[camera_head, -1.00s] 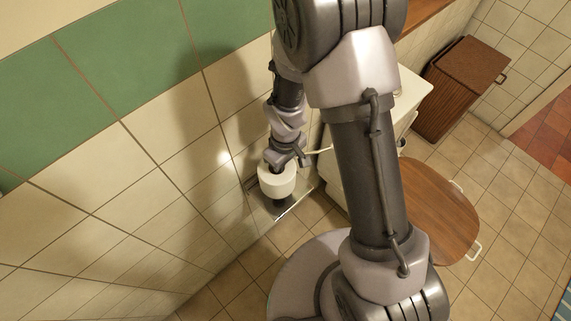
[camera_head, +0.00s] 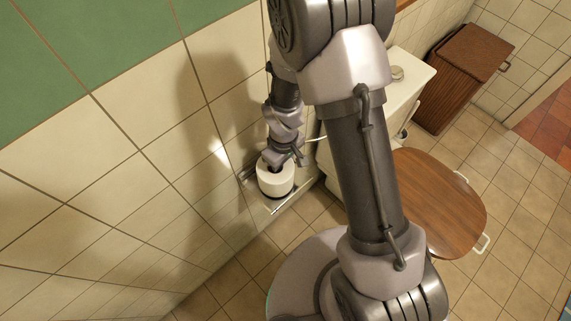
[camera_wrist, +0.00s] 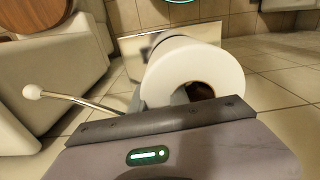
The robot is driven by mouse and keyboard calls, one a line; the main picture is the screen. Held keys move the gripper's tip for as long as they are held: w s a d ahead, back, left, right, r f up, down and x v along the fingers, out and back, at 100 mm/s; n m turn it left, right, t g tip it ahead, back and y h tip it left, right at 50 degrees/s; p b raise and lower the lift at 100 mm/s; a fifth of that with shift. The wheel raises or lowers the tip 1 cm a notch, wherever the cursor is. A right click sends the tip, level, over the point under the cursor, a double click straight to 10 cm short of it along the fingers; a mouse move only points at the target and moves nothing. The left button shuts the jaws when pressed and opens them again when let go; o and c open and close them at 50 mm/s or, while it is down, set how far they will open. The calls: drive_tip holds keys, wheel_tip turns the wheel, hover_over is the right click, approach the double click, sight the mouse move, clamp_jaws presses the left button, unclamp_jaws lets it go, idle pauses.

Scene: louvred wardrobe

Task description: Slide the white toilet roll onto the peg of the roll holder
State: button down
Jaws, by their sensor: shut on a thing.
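The white toilet roll (camera_head: 275,180) hangs below my gripper (camera_head: 277,162), close to the tiled wall. My gripper is shut on the roll; its fingertips are mostly hidden. In the wrist view the roll (camera_wrist: 190,68) lies just beyond my gripper's body, its hollow core facing me, with something brown inside. A pale metallic plate (camera_wrist: 137,55) shows behind the roll; its edge is visible below the roll in the head view (camera_head: 283,204). A thin metal rod with a white ball end (camera_wrist: 75,101) sticks out to the left. I cannot tell whether this rod is the holder's peg.
A white toilet cistern (camera_head: 408,72) stands right of my gripper. The brown toilet lid (camera_head: 435,200) lies below it in the picture. A dark brown hamper (camera_head: 470,72) stands at upper right. The tiled wall (camera_head: 150,190) is close on the left. Tiled floor is open at right.

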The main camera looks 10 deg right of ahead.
drive_tip(key=shift+s+f, duration=0.45)
drive_tip(key=shift+s, duration=0.05)
drive_tip(key=c, duration=1.2)
unclamp_jaws()
drive_tip(key=shift+o, duration=0.2)
drive_tip(key=r+p, duration=0.1)
drive_tip(key=w+r, duration=0.1)
drive_tip(key=r, duration=0.1)
drive_tip(key=r+p, duration=0.1)
drive_tip(key=shift+w+a+r+p, duration=0.25)
drive_tip(key=shift+w+r+p, duration=0.05)
drive_tip(key=r, duration=0.1)
drive_tip(key=s+r+p, duration=0.1)
drive_tip(key=r, duration=0.1)
drive_tip(key=r+p, duration=0.1)
drive_tip(key=r, duration=0.1)
drive_tip(key=shift+s+a+r, duration=0.1)
drive_tip(key=shift+s+r, duration=0.1)
drive_tip(key=shift+s, duration=0.05)
wheel_tip(320, 180, up, 8)
drive_tip(key=p, duration=0.3)
drive_tip(key=shift+w+d+r, duration=0.15)
drive_tip(key=shift+w+d, duration=0.2)
drive_tip(key=shift+d, duration=0.05)
